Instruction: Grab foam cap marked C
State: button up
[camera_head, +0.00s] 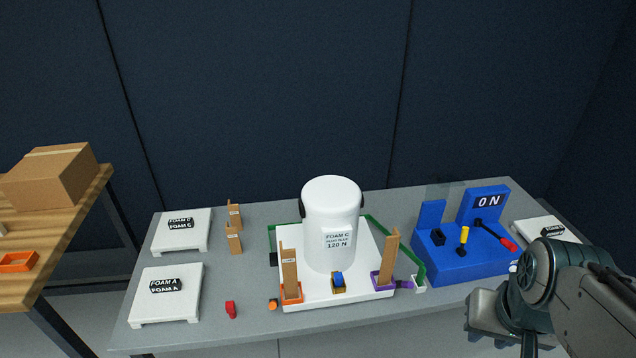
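A white foam cap (196,241) lies at the back left of the grey table, with a black label that seems to read FOAM C. Another white foam cap (165,312), marked FOAM A, lies in front of it. A third white cap (530,230) at the right has a label too small to read and is partly hidden by my arm. A white tank (330,205) labelled FOAM C and 120 N stands upright on a white base. My gripper (489,318) is at the lower right, far from the left caps; its fingers cannot be made out clearly.
Brown cardboard uprights (290,270) stand around the tank's base. A blue console (455,268) reading ON, with a red-handled lever, stands right of the tank. A small red piece (230,309) lies on the table. A wooden table (75,215) with a cardboard box (48,182) is at left.

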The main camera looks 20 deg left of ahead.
aim_at(185, 229)
jog(key=u, duration=1.8)
jog(key=k, duration=0.45)
jog(key=u, duration=1.15)
jog(key=i, duration=1.95)
jog(key=z, duration=1.15)
jog(key=i, duration=0.5)
jog(key=z, duration=0.5)
